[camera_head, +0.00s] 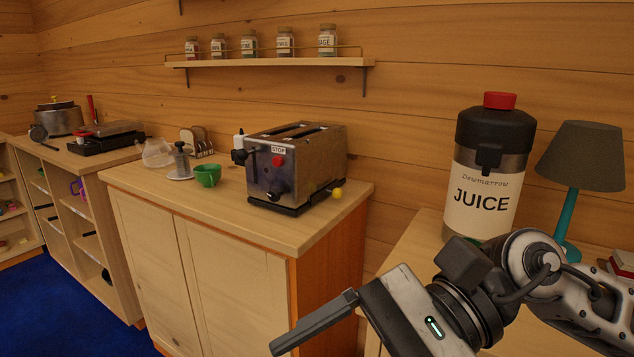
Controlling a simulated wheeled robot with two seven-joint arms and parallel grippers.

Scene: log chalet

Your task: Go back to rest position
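My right gripper (318,323) comes in from the lower right, its hand and one dark finger pointing left. It hangs in front of the cabinet, with the counter edge behind it. No second finger shows clearly, so I cannot tell how far it is open. I see nothing held against the visible finger. My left gripper is not in view.
A toaster (318,160) with a STOP label and a green cup (207,175) stand on the wooden cabinet (245,217). A juice dispenser (485,190) and a lamp (583,155) stand near my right arm. Spice jars (285,42) line a wall shelf. Blue floor (60,310) is clear at lower left.

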